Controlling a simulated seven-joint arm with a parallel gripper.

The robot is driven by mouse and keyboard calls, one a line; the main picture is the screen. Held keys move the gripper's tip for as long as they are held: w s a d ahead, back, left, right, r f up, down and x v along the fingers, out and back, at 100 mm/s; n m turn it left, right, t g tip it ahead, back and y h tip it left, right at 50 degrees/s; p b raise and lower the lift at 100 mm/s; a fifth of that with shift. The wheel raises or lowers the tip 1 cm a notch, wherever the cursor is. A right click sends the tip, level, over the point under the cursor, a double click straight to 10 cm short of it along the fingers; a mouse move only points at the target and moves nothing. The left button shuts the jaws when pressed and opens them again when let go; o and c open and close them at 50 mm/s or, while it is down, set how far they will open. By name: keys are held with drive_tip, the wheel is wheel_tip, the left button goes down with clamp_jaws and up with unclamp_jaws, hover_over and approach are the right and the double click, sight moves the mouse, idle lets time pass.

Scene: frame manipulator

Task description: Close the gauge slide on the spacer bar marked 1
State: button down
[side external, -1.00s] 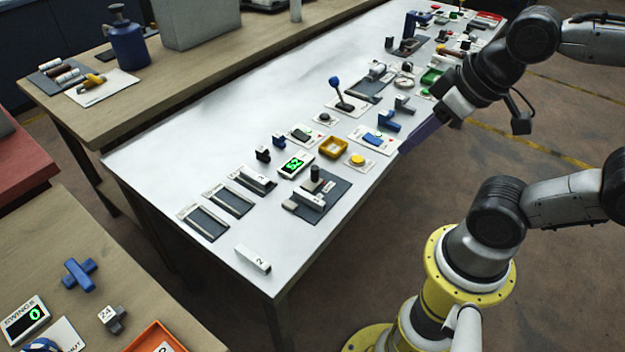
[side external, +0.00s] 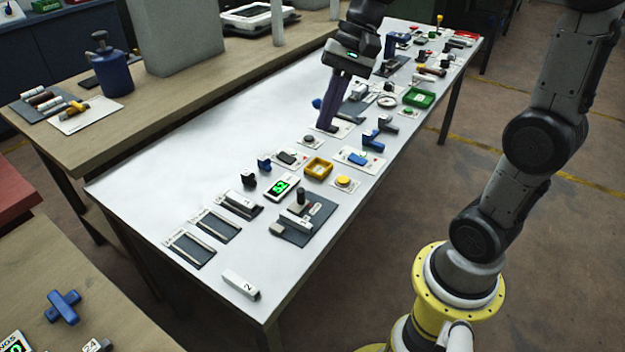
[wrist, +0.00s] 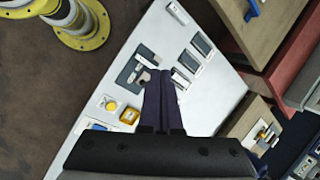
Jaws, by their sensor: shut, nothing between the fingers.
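The gauge (side external: 318,210) is a dark plate with a black knob (side external: 300,197) and a pale block. A pale spacer bar (side external: 292,227) lies along its near left side; its mark is too small to read surely. The gauge also shows in the wrist view (wrist: 128,72), partly behind my fingers. A loose pale bar marked 2 (side external: 241,284) lies at the table's front left. My gripper (side external: 327,128) is shut and empty, fingers pointing down, above the table beyond the gauge, near the blue-knobbed lever. It also shows in the wrist view (wrist: 161,72).
Two dark slots (side external: 190,250) lie left of the gauge, with another bar (side external: 240,204) in a holder beyond. A green-lit display (side external: 282,187), yellow tray (side external: 318,168) and yellow button (side external: 344,182) stand beyond the gauge. The table's left back is clear.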

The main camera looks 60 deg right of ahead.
drive_tip(key=w+d+f+m+y, duration=0.2)
drive_tip(key=w+d+f+m, duration=0.2)
drive_tip(key=d+f, duration=0.35)
drive_tip(key=w+d+f+m+y, duration=0.2)
drive_tip(key=w+d+f+m, duration=0.1)
drive_tip(key=w+d+f, duration=0.4)
drive_tip(key=m, duration=0.2)
approach(298, 198)
drive_tip(key=f, duration=0.1)
drive_tip(key=d+f, duration=0.1)
drive_tip(key=f, duration=0.1)
drive_tip(key=d+f, duration=0.1)
drive_tip(key=shift+s+d+f, duration=0.15)
drive_tip(key=shift+s+f, duration=0.05)
drive_tip(key=shift+f, duration=0.05)
drive_tip(key=shift+w+a, duration=0.25)
drive_tip(key=shift+a, duration=0.95)
drive_tip(key=shift+w+a, duration=0.2)
drive_tip(key=shift+a, duration=0.55)
